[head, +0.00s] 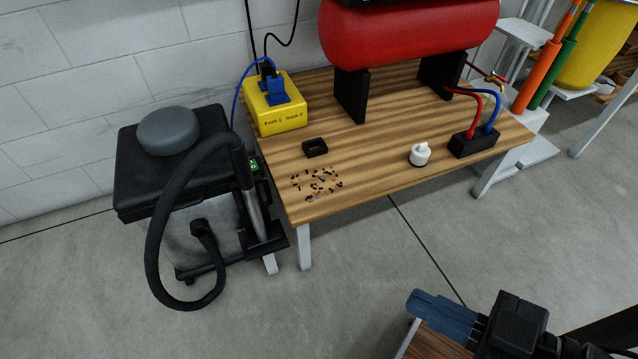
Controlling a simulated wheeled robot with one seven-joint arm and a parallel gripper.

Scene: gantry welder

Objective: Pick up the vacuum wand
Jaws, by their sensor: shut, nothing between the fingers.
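The vacuum wand (252,190) is a dark grey tube standing nearly upright at the right side of the black vacuum (135,180), beside the table's left end. A thick black hose (160,225) arches from the wand's top, loops down near the floor and rises to a dark fitting on the vacuum's front. The wand's lower end is in or by a black bracket and is hard to make out. My gripper (420,303), with blue fingers, is at the bottom right, far from the wand. It is shut and empty.
A wooden surface (430,345) lies under my gripper. The floor between is clear.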

